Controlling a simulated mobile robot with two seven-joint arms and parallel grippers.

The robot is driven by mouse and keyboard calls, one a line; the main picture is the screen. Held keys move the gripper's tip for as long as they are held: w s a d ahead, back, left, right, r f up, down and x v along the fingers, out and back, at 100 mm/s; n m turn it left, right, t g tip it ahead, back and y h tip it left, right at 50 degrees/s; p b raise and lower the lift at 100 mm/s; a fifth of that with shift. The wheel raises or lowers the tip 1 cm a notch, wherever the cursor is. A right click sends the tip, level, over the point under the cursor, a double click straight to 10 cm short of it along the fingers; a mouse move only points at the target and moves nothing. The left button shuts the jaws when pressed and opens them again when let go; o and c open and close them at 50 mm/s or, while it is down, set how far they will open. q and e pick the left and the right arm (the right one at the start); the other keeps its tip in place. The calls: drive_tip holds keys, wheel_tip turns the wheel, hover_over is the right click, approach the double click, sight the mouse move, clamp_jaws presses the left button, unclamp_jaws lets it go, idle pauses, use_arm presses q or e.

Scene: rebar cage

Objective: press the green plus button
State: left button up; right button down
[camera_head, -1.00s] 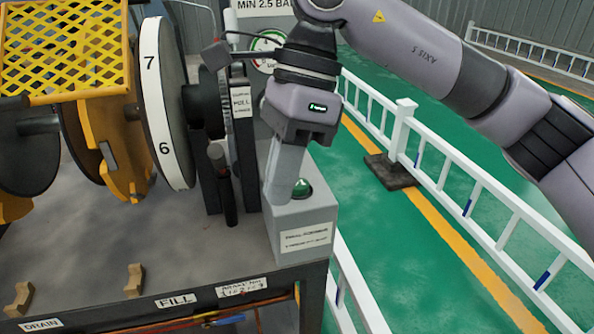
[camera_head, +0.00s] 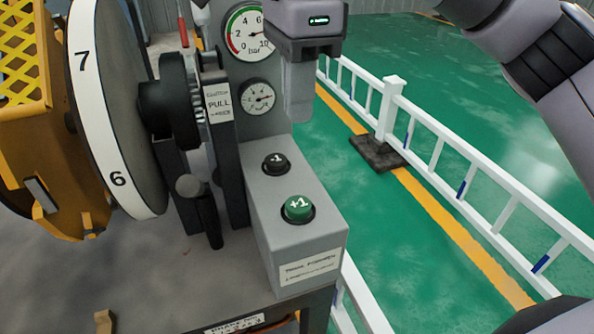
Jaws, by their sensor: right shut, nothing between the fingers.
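The green button marked +1 (camera_head: 298,208) sits on top of a grey control box (camera_head: 268,236) at the table's right corner. A black button marked -1 (camera_head: 276,163) sits behind it on the same box. My right gripper (camera_head: 299,112) is shut and empty. It points down above and behind the green button in the picture, apart from it, and nothing covers that button. My left gripper is not in view.
Two pressure gauges (camera_head: 249,32) are on a grey panel behind the box. A numbered wheel (camera_head: 118,110) and a black lever (camera_head: 208,212) stand to the left. A white railing (camera_head: 450,170) runs along the green floor at the right.

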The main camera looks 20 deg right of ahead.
sight(298, 203)
wheel_tip(298, 203, down, 14)
drive_tip(key=shift+r+b, duration=0.15)
drive_tip(key=shift+b, duration=0.4)
drive_tip(key=shift+f, duration=0.2)
